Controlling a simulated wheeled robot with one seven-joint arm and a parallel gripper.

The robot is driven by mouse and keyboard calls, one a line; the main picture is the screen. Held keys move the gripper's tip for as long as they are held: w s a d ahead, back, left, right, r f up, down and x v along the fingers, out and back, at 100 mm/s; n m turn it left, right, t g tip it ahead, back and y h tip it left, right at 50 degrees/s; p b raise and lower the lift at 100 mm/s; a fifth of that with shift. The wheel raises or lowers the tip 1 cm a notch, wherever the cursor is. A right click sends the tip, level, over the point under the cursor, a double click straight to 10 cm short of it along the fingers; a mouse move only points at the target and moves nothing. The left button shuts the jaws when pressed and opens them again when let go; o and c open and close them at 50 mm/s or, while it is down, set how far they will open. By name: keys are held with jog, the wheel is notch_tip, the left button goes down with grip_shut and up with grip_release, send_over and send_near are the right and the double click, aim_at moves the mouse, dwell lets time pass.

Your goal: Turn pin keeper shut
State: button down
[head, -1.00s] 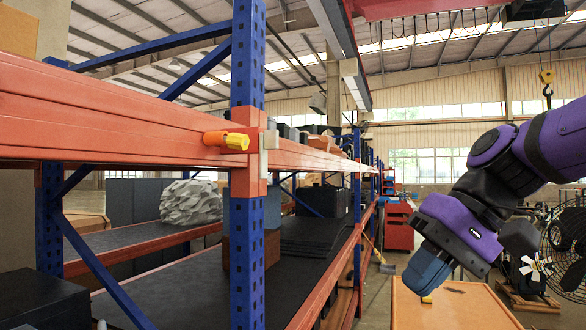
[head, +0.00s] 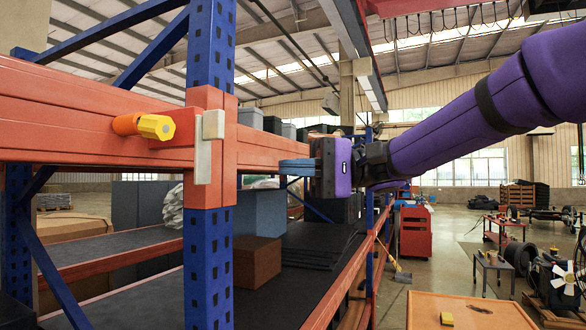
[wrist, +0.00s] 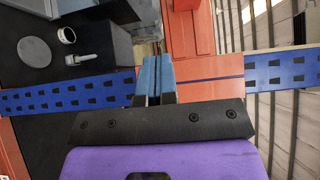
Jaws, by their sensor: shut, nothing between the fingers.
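A pin (head: 143,126) with an orange collar and a yellow knob sticks out of the orange beam, left of the blue upright. A pale, narrow plate (head: 208,147), which looks like the keeper, hangs upright on the orange connector, to the right of the pin. My gripper (head: 284,164) is right of the plate in the head view, with its blue fingers pointing left. The fingers (wrist: 155,70) are together and empty in the wrist view. I cannot make out the pin or the keeper in the wrist view.
The blue upright (head: 208,265) and orange beam (head: 60,105) stand close on the left. A brown box (head: 257,262) and a grey box (head: 258,215) sit on the dark shelf.

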jog(key=s+a, duration=0.6)
jog(key=a, duration=0.2)
jog(key=shift+s, duration=0.3)
jog(key=shift+a+f, duration=0.1)
jog(key=shift+f+m+y, duration=0.1)
jog(key=shift+m+y, duration=0.2)
